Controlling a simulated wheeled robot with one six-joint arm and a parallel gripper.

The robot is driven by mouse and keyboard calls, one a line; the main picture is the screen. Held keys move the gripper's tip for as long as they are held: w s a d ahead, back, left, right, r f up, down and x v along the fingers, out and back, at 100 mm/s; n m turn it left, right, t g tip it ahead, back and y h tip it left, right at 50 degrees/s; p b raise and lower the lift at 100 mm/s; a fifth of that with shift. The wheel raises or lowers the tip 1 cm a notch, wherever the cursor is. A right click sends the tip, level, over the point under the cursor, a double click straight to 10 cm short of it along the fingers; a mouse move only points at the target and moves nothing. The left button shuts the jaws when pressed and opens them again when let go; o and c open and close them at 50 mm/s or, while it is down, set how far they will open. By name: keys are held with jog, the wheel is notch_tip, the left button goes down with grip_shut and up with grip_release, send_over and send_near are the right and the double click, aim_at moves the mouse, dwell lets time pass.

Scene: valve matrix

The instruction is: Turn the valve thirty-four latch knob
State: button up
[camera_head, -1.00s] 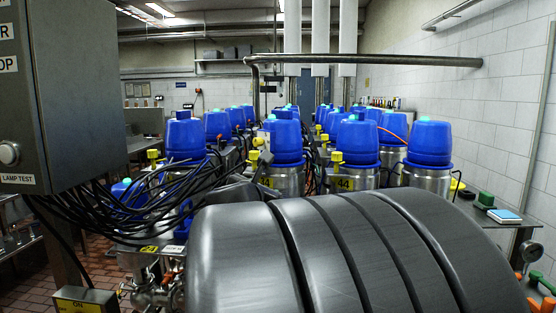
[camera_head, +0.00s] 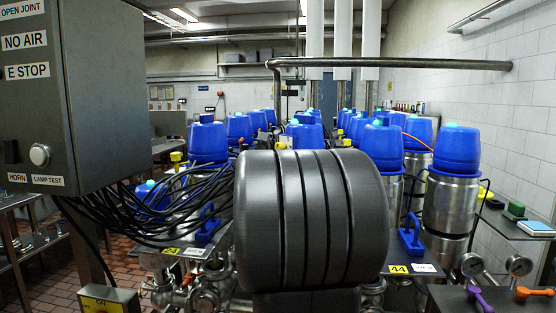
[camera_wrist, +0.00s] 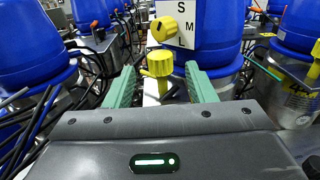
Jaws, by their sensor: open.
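In the wrist view my gripper (camera_wrist: 161,72) is open, with its two green fingers on either side of a yellow knob (camera_wrist: 161,62). The knob sits between the fingertips, and I see a gap on both sides. A second yellow knob (camera_wrist: 165,28) with a dark slot is just behind and above it, beside a white plate (camera_wrist: 190,22) lettered S, M and L. No number thirty-four is readable. In the head view my arm hides the gripper and the knob.
Blue-topped valves (camera_head: 208,142) stand in close rows, with black cables (camera_head: 135,208) at left. A grey control box (camera_head: 75,95) is at the left. Number plates 24 (camera_head: 170,251) and 44 (camera_head: 399,268) flank my arm. A side shelf (camera_head: 515,225) is at right.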

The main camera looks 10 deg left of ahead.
jog(key=shift+w+d, duration=0.2)
jog(key=shift+w, duration=1.6)
jog(key=c, duration=1)
jog(key=shift+o, duration=0.2)
jog(key=shift+p, duration=0.4)
